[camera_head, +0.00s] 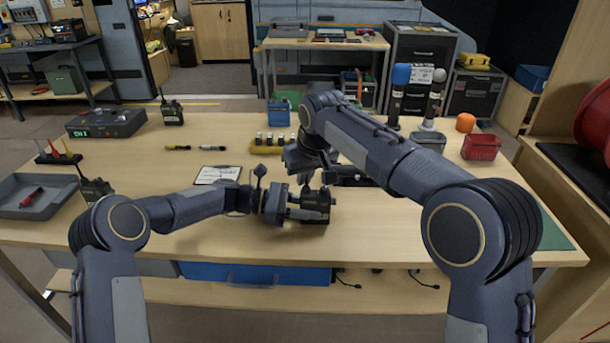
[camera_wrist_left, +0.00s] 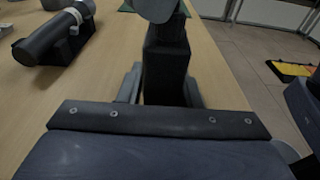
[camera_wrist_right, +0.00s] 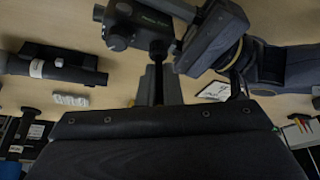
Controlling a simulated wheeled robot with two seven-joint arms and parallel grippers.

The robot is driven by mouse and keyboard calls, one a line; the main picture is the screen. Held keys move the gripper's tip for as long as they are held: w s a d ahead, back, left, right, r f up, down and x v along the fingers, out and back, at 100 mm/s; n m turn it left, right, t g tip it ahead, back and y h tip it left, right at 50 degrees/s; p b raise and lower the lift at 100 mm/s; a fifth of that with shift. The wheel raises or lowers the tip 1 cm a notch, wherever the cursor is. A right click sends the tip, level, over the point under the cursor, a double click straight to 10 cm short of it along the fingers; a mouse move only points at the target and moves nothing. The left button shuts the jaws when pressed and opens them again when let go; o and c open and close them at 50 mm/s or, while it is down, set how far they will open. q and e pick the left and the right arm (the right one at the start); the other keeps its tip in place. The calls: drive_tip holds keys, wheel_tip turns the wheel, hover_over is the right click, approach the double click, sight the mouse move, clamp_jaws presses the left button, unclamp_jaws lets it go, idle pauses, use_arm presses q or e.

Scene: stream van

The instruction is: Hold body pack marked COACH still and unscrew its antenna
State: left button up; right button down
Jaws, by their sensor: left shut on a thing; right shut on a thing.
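The black body pack (camera_head: 316,206) is upright at the table's front middle; its label cannot be read in any view. My left gripper (camera_head: 297,207) is shut on it from the left. In the left wrist view the pack (camera_wrist_left: 166,68) stands between the left fingers. My right gripper (camera_head: 309,184) comes down from above, over the pack. In the right wrist view it is shut on the thin black antenna (camera_wrist_right: 158,82), which runs to the pack's top (camera_wrist_right: 138,24). In the head view the right gripper mostly hides the antenna.
A dark cylinder with a white label (camera_wrist_right: 62,66) lies close by. Other body packs stand at the back left (camera_head: 172,113) and left (camera_head: 96,189). A clipboard (camera_head: 217,174) and yellow battery tray (camera_head: 266,149) lie behind my left forearm.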

drive_tip(key=n+y, duration=0.1)
drive_tip(key=n, duration=0.2)
drive_tip(key=shift+a+g, duration=0.1)
drive_tip(key=shift+g, duration=0.3)
drive_tip(key=shift+n, duration=0.3)
drive_tip(key=shift+s+n, duration=0.1)
drive_tip(key=shift+n, duration=0.6)
drive_tip(key=shift+r, duration=1.05)
drive_tip(key=shift+r, duration=1.5)
use_arm(q)
drive_tip(key=o, duration=1.1)
